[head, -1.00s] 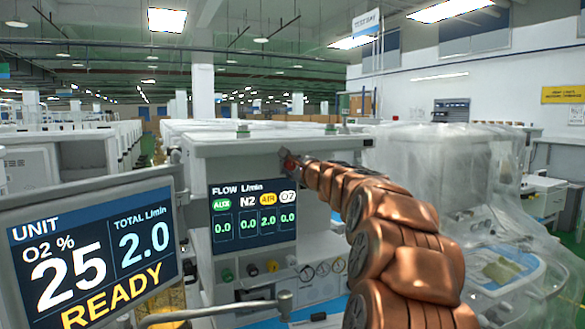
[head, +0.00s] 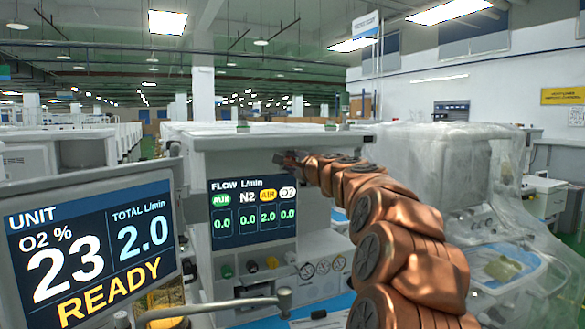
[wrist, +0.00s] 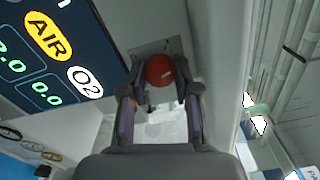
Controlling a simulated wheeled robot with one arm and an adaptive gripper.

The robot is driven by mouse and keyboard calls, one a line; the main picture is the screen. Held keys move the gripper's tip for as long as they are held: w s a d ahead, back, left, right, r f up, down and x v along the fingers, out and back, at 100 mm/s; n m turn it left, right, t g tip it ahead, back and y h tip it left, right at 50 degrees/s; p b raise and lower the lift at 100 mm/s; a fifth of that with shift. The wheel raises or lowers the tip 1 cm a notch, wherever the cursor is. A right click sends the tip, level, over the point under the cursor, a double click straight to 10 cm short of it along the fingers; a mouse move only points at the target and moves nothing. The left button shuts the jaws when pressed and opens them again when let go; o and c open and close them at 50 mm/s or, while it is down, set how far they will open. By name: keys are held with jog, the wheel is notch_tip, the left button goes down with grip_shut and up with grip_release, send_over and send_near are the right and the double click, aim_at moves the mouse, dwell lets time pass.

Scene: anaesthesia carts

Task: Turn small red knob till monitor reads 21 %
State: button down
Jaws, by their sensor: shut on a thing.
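The small red knob (wrist: 159,70) sits on the pale cart front, beside the flow screen, in the wrist view. My gripper (wrist: 157,92) is shut on it, one finger on each side. In the head view my gripper (head: 292,160) is at the cart's upper front, right of the flow screen, and hides the knob. The monitor (head: 88,250) at the lower left reads O2 23 %, total 2.0 L/min and READY. The flow screen (head: 252,212) shows AIR at 2.0 and the others at 0.0.
Below the flow screen are several small knobs and gauges (head: 322,267). A metal bar (head: 215,306) crosses in front of the cart. A plastic-draped cart (head: 440,170) stands to the right. A wall edge runs close beside my gripper in the wrist view.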

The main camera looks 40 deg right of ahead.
jog(key=shift+n+b, duration=0.55)
jog(key=shift+n, duration=0.65)
jog(key=c, duration=1.1)
grip_release()
jog(key=shift+c, duration=0.2)
jog(key=shift+s, duration=0.1)
jog(key=v, duration=1.1)
jog(key=shift+s+a, duration=0.2)
jog(key=shift+s, duration=0.15)
